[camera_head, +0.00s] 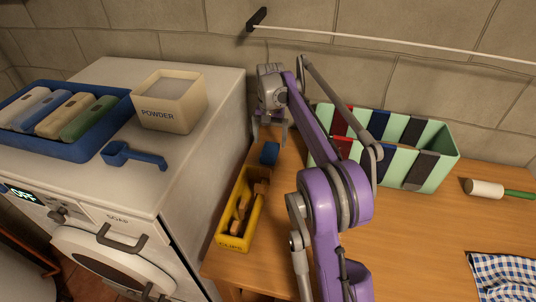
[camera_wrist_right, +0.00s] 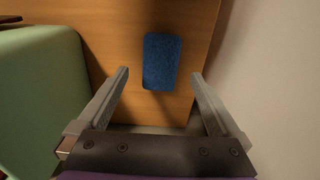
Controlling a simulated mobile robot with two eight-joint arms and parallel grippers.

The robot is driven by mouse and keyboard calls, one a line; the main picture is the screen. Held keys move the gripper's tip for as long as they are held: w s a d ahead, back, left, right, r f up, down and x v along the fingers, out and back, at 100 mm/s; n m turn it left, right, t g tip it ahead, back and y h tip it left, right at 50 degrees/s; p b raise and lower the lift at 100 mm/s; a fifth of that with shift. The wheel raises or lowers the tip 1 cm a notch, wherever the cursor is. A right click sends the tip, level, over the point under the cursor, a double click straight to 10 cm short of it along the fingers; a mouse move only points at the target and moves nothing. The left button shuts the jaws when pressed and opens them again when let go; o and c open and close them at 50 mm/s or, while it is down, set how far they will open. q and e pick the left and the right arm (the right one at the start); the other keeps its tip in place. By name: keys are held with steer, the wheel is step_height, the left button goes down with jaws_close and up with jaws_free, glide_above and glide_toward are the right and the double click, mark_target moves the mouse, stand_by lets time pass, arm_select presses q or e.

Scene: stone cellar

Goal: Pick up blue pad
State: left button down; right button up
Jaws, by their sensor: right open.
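The blue pad (camera_head: 269,153) lies on the wooden table just behind the yellow clips box. In the right wrist view the blue pad (camera_wrist_right: 161,61) is a rounded rectangle flat on the wood, ahead of the fingers and between their lines. My right gripper (camera_head: 270,133) is open above the table at the pad's far side. Its two fingers also show in the right wrist view (camera_wrist_right: 160,75), apart and with nothing between them touching. My left gripper is not in view.
The yellow clips box (camera_head: 225,237) stands in front of the pad. A green divided bin (camera_head: 436,173) is to the right. The white washer (camera_head: 120,190) at left carries a powder box (camera_head: 171,115), a blue scoop (camera_head: 134,156) and a blue tray (camera_head: 64,148).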

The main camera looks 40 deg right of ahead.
mark_target(269, 152)
steer(key=f, duration=0.3)
steer(key=a+f, duration=0.1)
steer(key=f, duration=0.1)
steer(key=shift+s, duration=0.35)
steer(key=shift+f, duration=0.35)
steer(key=shift+c, duration=0.3)
steer(key=c, duration=1.4)
step_height(269, 152, up, 10)
steer(key=shift+r, duration=0.1)
